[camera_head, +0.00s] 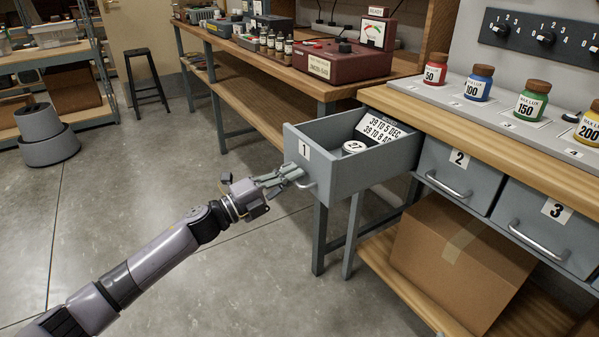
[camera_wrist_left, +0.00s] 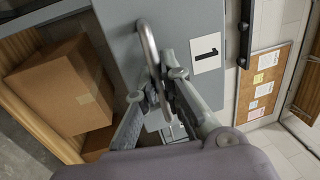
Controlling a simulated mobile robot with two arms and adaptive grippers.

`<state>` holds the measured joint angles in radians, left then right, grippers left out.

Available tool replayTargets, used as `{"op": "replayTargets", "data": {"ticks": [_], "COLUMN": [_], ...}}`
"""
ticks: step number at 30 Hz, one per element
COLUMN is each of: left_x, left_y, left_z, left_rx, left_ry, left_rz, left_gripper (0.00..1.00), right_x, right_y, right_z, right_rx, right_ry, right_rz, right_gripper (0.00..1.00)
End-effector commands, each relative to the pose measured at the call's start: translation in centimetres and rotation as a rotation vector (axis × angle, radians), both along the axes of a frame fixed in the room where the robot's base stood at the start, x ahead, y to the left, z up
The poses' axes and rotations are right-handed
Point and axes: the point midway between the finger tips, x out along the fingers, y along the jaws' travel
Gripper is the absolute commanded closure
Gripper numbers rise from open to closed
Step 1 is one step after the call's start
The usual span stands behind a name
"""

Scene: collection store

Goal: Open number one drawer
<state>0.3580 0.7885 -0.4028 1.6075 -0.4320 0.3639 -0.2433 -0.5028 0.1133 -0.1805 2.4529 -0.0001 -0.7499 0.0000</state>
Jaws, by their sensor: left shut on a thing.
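The number one drawer (camera_head: 340,178) is grey and stands pulled well out from under the wooden bench top in the head view. Inside it lie white printed cards (camera_head: 385,132) and a round white piece marked 27 (camera_head: 354,147). My left gripper (camera_head: 294,178) is at the drawer's front, shut on its metal handle (camera_head: 309,184). In the left wrist view the curved handle (camera_wrist_left: 147,48) runs between the fingers, beside the label "1" (camera_wrist_left: 206,53). My right gripper is in neither view.
Drawers two (camera_head: 455,178) and three (camera_head: 543,229) are shut, to the right. A cardboard box (camera_head: 455,262) sits on the lower shelf. Colored jars (camera_head: 480,83) stand on the bench top. The floor (camera_head: 200,285) around my left arm is clear. A black stool (camera_head: 146,75) stands further back.

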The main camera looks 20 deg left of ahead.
Motion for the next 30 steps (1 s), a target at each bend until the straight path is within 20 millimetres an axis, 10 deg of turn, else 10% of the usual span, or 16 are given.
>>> {"op": "replayTargets", "data": {"ticks": [13, 23, 30], "left_x": [-0.36, -0.32, -0.30], "left_y": [0.16, 0.20, 0.21], "left_z": [-0.19, -0.09, -0.03], "left_rx": [0.001, 0.001, 0.000], "left_ry": [0.002, 0.001, 0.000], "left_rz": [-0.002, -0.001, 0.000], "left_gripper": [1.00, 0.72, 0.72], "right_x": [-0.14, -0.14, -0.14], "right_y": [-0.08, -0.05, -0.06], "right_z": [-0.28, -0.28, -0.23], "right_rx": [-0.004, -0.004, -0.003], "right_ry": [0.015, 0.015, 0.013], "right_rz": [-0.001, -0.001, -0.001], "right_gripper": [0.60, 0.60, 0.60]}}
